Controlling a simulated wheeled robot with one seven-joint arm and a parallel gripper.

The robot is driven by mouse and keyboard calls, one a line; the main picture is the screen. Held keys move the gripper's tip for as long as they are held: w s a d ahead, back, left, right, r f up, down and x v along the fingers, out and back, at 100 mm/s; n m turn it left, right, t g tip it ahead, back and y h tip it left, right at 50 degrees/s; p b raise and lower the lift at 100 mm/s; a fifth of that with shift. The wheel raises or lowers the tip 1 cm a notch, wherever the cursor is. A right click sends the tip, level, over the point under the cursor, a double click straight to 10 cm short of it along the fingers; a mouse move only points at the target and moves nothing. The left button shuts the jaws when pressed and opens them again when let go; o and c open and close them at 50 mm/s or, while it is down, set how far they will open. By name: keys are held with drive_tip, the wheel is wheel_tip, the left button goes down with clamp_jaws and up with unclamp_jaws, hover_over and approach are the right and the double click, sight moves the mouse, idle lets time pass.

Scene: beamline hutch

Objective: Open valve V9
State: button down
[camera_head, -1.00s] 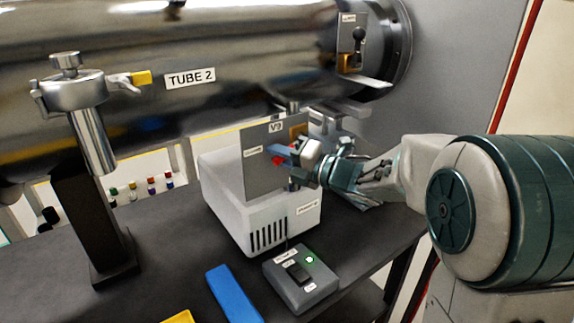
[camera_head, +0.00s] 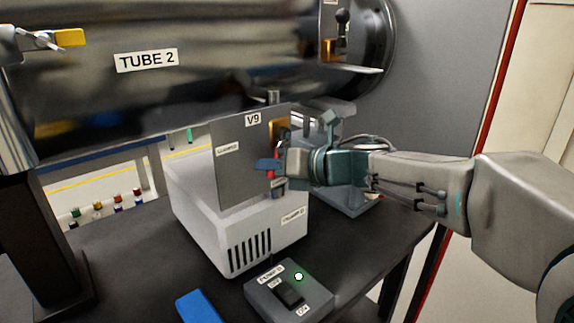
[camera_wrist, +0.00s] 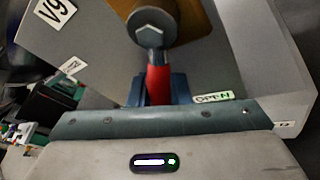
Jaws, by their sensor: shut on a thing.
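The V9 panel (camera_head: 228,180) is an upright grey plate on a white box, with a "CLOSED" label at its left. Its valve has an orange-brown mount (camera_head: 280,127) and a red lever handle (camera_head: 270,174). My gripper (camera_head: 269,164) comes in from the right and is shut on the lever. In the wrist view, the red lever (camera_wrist: 158,82) runs from a hexagonal bolt (camera_wrist: 152,26) down between my blue fingertips. A green-edged "OPEN" label (camera_wrist: 213,97) lies just right of the lever. My gripper's body hides the lever's end there.
The white vented box (camera_head: 245,235) stands on a black table. A grey switch box (camera_head: 265,300) with a lit green light and a blue block (camera_head: 200,307) lie in front. The TUBE 2 pipe (camera_head: 190,80) runs overhead. Small coloured-capped bottles (camera_head: 98,207) stand at left.

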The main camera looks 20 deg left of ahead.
idle(0.3)
drive_tip(key=c, duration=1.3)
unclamp_jaws()
drive_tip(key=shift+c, duration=0.2)
drive_tip(key=shift+w, duration=0.1)
drive_tip(key=shift+d+r, duration=0.1)
drive_tip(key=shift+d, duration=0.05)
